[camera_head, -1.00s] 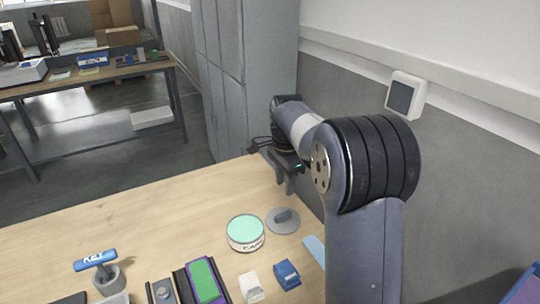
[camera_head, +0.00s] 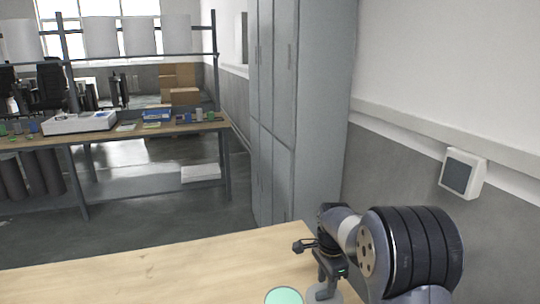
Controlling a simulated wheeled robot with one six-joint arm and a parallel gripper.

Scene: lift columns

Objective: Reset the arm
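My arm rises at the lower right, and its dark gripper (camera_head: 329,277) hangs over the back right part of the wooden table (camera_head: 165,268). The fingers point down and seem to hold nothing, but their gap is too small and dark to judge. A round tin with a mint-green top (camera_head: 284,297) is cut off by the bottom edge, left of the gripper. A grey round lid (camera_head: 345,295) shows partly just below and behind the fingers; I cannot tell contact from this view.
A tall grey cabinet (camera_head: 295,110) stands behind the table. A grey wall with a small white box-like panel (camera_head: 463,174) is close on the right of my arm. Another workbench (camera_head: 110,132) with several items stands far left, with open floor between. The table's visible left part is clear.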

